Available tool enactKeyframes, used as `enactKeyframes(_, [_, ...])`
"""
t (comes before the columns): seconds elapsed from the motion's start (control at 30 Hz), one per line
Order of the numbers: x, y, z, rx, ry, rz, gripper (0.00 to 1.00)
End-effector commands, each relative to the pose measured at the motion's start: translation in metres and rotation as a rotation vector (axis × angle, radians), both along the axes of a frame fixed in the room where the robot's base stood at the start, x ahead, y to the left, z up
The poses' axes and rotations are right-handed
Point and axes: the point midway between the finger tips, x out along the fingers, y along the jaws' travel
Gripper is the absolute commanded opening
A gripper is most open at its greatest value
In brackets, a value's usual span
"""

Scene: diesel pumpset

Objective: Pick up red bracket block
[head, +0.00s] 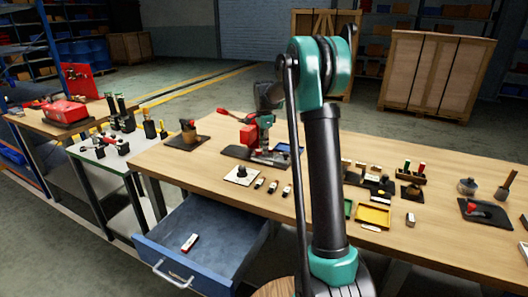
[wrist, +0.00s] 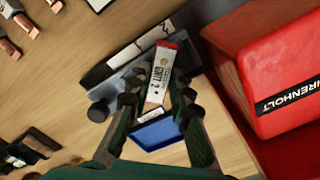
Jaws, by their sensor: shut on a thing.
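The red bracket block (wrist: 161,70) shows in the wrist view as a small block with a white lettered face and red edges. It is between the fingertips of my gripper (wrist: 160,88), which is shut on it. In the head view my gripper (head: 263,146) is low over the wooden workbench (head: 330,140), beside a red case (head: 249,135). The held block is too small to make out there. I cannot tell whether it touches what is below.
The red case (wrist: 280,75) stands close on the right in the wrist view. A small blue tray (wrist: 157,132) lies below the fingers. The blue drawer (head: 165,250) is open, with a red-and-white block (head: 190,242) inside. Small parts and a yellow tray (head: 374,216) lie on the bench.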

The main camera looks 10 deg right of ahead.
Motion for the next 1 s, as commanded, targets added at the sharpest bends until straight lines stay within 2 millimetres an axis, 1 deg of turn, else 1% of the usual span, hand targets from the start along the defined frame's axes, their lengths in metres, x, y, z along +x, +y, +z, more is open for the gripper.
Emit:
enactKeyframes(0.17, [0.000,0.000,0.002,0.000,0.000,0.000,0.00])
enactKeyframes(0.27, [0.000,0.000,0.008,0.000,0.000,0.000,0.00])
enactKeyframes(0.37, [0.000,0.000,0.018,0.000,0.000,0.000,0.00])
enactKeyframes(0.47, [0.000,0.000,0.034,0.000,0.000,0.000,0.00])
enactKeyframes(0.57, [0.000,0.000,0.058,0.000,0.000,0.000,0.00])
enactKeyframes(0.8, [0.000,0.000,0.119,0.000,0.000,0.000,0.00])
enactKeyframes(1.0, [0.000,0.000,0.161,0.000,0.000,0.000,0.00])
